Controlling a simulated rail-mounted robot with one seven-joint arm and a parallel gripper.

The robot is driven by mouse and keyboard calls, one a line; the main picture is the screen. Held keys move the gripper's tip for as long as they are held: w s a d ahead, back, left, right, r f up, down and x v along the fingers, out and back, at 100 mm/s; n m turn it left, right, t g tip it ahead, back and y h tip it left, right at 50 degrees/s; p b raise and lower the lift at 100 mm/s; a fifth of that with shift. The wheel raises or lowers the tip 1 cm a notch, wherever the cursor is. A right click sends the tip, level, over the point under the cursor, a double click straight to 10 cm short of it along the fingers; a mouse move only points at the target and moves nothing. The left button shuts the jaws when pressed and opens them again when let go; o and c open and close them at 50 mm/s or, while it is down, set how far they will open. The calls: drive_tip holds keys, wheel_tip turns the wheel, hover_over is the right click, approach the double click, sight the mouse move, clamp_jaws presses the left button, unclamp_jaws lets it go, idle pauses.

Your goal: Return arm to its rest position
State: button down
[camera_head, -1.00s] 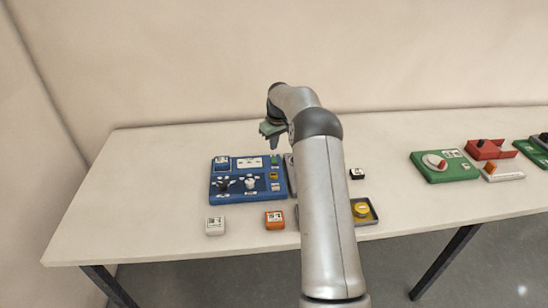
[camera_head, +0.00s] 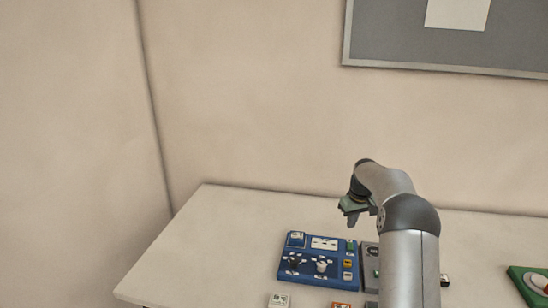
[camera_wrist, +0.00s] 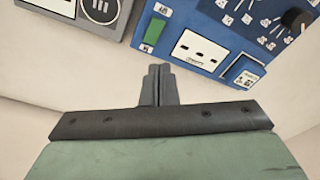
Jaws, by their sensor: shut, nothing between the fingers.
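My gripper (camera_head: 352,217) hangs above the far side of the table (camera_head: 190,245), just behind and above the right part of the blue panel (camera_head: 305,268) in the head view. In the wrist view its two fingers (camera_wrist: 158,85) are together, with nothing between them. My arm hides part of the table to the right of the panel.
A grey panel (camera_head: 370,262) stands right beside the blue one. A white block (camera_head: 279,300) and an orange block (camera_head: 341,305) lie in front. A green panel (camera_head: 530,285) is at the right. The table's left end is clear. A grey board (camera_head: 400,45) hangs on the wall.

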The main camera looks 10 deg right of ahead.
drive_tip(key=s+a+r, duration=0.6)
drive_tip(key=s+a, duration=0.1)
drive_tip(key=s, duration=0.2)
drive_tip(key=s+a+r, duration=0.6)
drive_tip(key=s, duration=0.4)
drive_tip(key=s+a+f+m, duration=0.1)
drive_tip(key=s+a+f, duration=0.1)
drive_tip(key=s, duration=1.1)
drive_tip(key=s+a+f+m, duration=0.1)
drive_tip(key=s+a, duration=0.3)
drive_tip(key=s, duration=0.9)
drive_tip(key=shift+a+f+g, duration=0.2)
drive_tip(key=shift+f+g, duration=0.1)
drive_tip(key=shift+f, duration=0.05)
